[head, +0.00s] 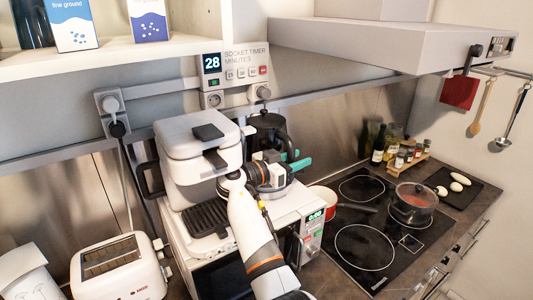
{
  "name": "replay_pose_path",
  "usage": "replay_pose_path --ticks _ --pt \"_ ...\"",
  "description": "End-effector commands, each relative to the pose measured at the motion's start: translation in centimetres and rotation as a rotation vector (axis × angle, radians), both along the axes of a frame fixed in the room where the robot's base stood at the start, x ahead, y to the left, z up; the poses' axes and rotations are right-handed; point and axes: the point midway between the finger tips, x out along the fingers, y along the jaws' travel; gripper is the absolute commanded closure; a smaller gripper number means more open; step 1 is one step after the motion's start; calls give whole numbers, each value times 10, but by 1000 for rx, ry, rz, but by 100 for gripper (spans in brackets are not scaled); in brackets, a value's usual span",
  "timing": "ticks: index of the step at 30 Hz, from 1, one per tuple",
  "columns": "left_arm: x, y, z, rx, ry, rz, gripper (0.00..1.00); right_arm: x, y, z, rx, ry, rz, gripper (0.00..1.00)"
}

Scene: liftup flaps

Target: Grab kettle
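A dark kettle (268,122) with a black lid and a black handle stands behind my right gripper, next to the white appliance. My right arm reaches up from the bottom middle, and my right gripper (296,161) with its teal fingertips is at the kettle's right side, close to the handle. The gripper's body hides the lower part of the kettle. I cannot tell whether the fingers touch the handle or how far apart they are. My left gripper is not in view.
A white appliance (198,150) sits left of my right gripper, on a white oven (307,228). A toaster (118,267) is at lower left. A glass pot (413,203) stands on the black hob (365,247) at right. A shelf and range hood (380,45) overhang the counter.

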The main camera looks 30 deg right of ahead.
Motion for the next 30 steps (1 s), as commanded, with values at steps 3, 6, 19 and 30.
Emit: replay_pose_path --ticks 3,6,19,30 --pt "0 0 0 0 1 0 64 0 0 0 0 0 0 81" --pt "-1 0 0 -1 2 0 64 0 0 0 0 0 0 98" --pt "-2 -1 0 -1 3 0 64 0 0 1 0 -3 0 100" --pt "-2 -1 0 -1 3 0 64 0 0 2 -1 -5 0 100"
